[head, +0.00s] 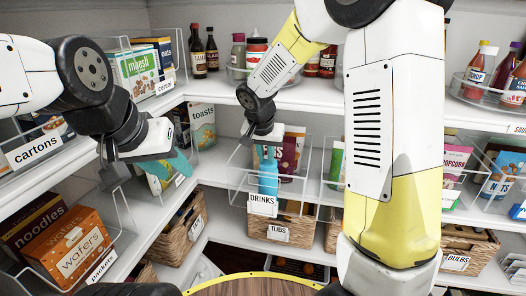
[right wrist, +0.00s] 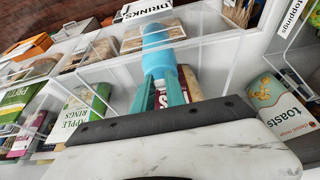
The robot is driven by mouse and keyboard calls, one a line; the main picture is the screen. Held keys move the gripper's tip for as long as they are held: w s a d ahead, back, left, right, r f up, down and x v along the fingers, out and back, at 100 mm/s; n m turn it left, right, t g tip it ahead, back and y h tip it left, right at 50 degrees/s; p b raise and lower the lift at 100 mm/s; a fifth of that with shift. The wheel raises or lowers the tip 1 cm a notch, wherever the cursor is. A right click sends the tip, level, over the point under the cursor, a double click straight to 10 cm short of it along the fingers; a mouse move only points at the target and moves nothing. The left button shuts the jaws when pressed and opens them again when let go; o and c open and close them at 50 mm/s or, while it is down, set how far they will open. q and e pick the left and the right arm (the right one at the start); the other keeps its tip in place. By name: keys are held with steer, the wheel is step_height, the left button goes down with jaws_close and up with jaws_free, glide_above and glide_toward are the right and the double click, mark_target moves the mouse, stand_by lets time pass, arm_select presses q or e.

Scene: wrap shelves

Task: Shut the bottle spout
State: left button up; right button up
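A light blue bottle (head: 268,180) stands upright at the clear bin (head: 240,185) labelled DRINKS. It also shows in the right wrist view (right wrist: 158,42). My right gripper (head: 264,150) is over the top of the bottle. In the right wrist view its teal fingers (right wrist: 158,95) are spread, with their tips at the bottle; I cannot tell whether they press on it. The spout is not clearly visible. My left gripper (head: 182,164) is left of the bottle and apart from it, by the left shelf. Its teal fingers show from the side, so their gap is hidden.
A toasts box (head: 202,126) stands in the corner between my grippers. A purple box (head: 292,152) is in the bin behind the bottle. Wicker baskets (head: 283,226) sit below. Sauce bottles (head: 212,50) line the upper shelf. Wafers (head: 76,246) and noodles boxes (head: 42,216) are at lower left.

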jaws_close()
steer(key=shift+f, duration=0.1)
steer(key=shift+s+f+t, duration=0.15)
steer(key=shift+s+t, duration=0.05)
steer(key=shift+t, duration=0.6)
steer(key=o, duration=0.7)
jaws_free()
steer(key=shift+v, duration=3.9)
